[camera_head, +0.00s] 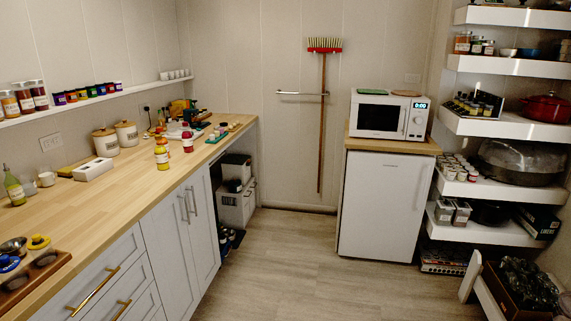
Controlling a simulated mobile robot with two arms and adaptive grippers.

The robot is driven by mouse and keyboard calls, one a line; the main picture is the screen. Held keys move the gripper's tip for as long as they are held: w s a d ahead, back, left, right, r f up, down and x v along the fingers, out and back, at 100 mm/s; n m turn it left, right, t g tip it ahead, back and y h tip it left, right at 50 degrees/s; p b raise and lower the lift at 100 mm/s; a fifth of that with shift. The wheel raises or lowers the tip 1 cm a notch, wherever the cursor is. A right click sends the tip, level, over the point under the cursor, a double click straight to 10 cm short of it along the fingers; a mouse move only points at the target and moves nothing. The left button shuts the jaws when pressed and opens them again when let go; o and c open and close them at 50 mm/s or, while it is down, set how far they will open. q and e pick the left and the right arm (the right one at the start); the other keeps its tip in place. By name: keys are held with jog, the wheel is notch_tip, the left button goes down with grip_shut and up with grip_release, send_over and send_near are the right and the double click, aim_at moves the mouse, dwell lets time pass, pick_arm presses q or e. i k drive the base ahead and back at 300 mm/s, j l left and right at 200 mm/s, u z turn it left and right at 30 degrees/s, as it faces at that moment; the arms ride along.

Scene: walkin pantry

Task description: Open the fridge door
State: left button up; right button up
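The fridge (382,208) is a small white unit at the back, right of centre, under a wooden top (393,146). Its flat white door faces me and looks shut. I cannot make out a handle on it. Neither of my grippers shows in the head view, so their distance from the door cannot be seen.
A white microwave (389,115) stands on the fridge's top. A long wooden counter (115,198) with cabinets runs along the left. White shelves (506,128) with goods are at the right, with a crate (507,293) low in front. The floor (312,264) between is clear.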

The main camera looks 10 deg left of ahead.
aim_at(385, 194)
jog(key=i, duration=0.85)
jog(key=i+l+u, duration=0.1)
jog(key=i, duration=0.75)
